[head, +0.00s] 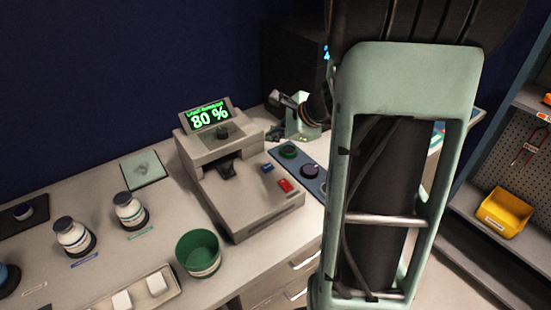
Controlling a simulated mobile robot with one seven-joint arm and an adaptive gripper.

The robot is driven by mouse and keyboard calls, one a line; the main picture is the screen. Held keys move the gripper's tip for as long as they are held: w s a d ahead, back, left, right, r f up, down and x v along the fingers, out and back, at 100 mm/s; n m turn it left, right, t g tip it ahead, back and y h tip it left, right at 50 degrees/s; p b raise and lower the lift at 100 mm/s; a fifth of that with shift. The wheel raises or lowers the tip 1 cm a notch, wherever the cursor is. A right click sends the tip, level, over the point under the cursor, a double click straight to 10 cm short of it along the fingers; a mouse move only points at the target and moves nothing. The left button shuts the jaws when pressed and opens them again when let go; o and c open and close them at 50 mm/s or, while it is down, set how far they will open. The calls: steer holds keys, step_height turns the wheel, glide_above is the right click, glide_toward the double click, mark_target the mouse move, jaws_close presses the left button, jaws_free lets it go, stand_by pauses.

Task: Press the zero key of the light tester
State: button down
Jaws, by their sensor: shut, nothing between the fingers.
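The light tester (246,196) is a pale grey bench instrument in the middle of the head view. Its raised screen (207,117) is lit and reads 80 % in green. A blue key (267,168) and a red key (286,185) sit on its right front; their labels are too small to read. A dark knob sits below the screen. My arm stands large in the foreground to the right of the tester and hides what is behind it.
A blue panel with knobs (310,171) lies right of the tester. A green cup (198,254), two white jars (73,237) and a glass plate (143,169) stand left. A yellow bin (502,213) sits far right.

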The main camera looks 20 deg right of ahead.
steer(key=shift+w+a+r+m+y, duration=0.1)
steer(key=shift+a+r+m+y, duration=0.3)
steer(key=shift+a+r, duration=0.25)
steer(key=b, duration=0.6)
glide_above(269, 168)
step_height(269, 168, down, 8)
steer(key=shift+r, duration=0.25)
steer(key=shift+f+b, duration=0.75)
steer(key=shift+f, duration=0.1)
stand_by(0.3)
steer(key=shift+f+b, duration=0.25)
steer(key=shift+b, duration=0.25)
